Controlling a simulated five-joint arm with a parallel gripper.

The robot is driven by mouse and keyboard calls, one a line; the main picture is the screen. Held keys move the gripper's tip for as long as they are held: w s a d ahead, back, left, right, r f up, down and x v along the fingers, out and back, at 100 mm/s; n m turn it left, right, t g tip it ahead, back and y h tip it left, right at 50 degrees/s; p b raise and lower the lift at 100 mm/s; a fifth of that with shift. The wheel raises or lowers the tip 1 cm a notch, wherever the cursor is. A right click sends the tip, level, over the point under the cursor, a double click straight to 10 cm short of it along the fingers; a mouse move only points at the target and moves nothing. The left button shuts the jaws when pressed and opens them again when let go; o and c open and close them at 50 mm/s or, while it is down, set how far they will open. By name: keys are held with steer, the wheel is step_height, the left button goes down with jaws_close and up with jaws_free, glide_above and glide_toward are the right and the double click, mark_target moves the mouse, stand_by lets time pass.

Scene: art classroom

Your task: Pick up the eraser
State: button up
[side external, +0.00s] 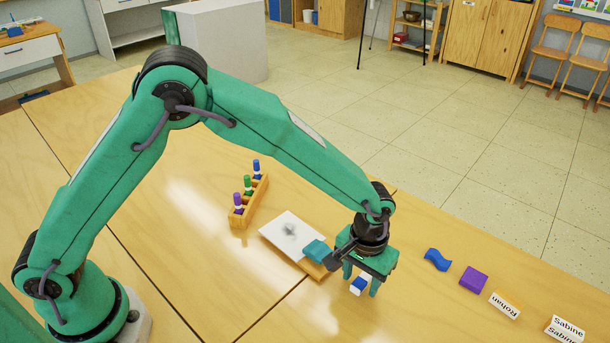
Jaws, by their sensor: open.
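A small blue-and-white block (358,287), which looks like the eraser, is on the wooden table below my gripper. My gripper (361,284) points down over it, with its green fingers open on either side of the block. Part of the block is hidden by the fingers and the gripper body. I cannot tell whether the fingers touch it.
Left of my gripper, a teal block (317,251) lies at the edge of a white sheet (290,234) with a grey smudge. A wooden marker rack (246,207) stands behind. To the right are a blue wavy piece (437,260), a purple block (473,280) and name blocks (504,304).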

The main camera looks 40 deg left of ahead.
mark_target(360, 285)
stand_by(0.4)
jaws_close()
steer(key=shift+r, duration=0.15)
steer(key=shift+r, duration=0.55)
steer(key=r, duration=0.3)
steer(key=shift+s+d+r, duration=0.1)
steer(key=shift+s+d, duration=0.1)
steer(key=shift+s, duration=0.15)
steer(key=s+d+r, duration=0.4)
steer(key=s+r, duration=0.2)
steer(key=s, duration=0.4)
steer(key=shift+d+r, duration=0.2)
steer(key=shift+d, duration=0.05)
